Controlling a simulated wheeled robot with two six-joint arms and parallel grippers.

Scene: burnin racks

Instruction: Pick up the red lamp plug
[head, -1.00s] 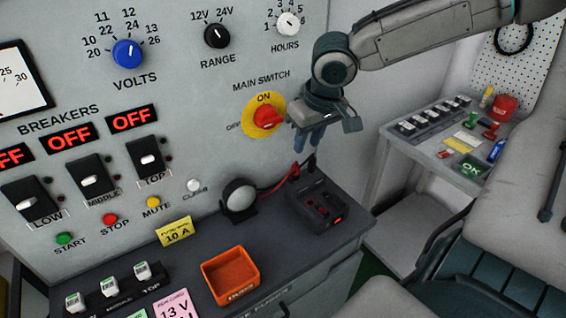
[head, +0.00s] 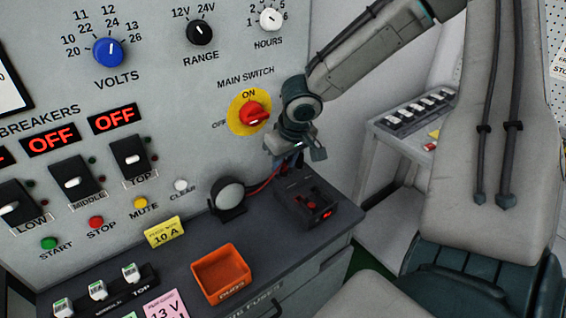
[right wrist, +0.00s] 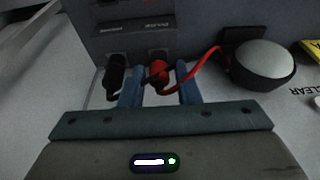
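The red lamp plug (right wrist: 158,72) shows in the right wrist view, at the dark box, with a red cable (right wrist: 198,58) running from it to the round lamp (right wrist: 262,64). My right gripper (right wrist: 160,88) has its two blue fingers apart, one on each side of the red plug. I see no clear contact between fingers and plug. A black plug (right wrist: 116,72) sits just left of the fingers. In the head view my right gripper (head: 286,160) reaches down behind the dark box (head: 318,202) and hides the red plug. My left gripper is not in view.
The lamp (head: 229,196) stands left of the dark box. An orange bin (head: 221,274) and a yellow note (head: 165,232) are further left. A side shelf (head: 410,146) is at the right.

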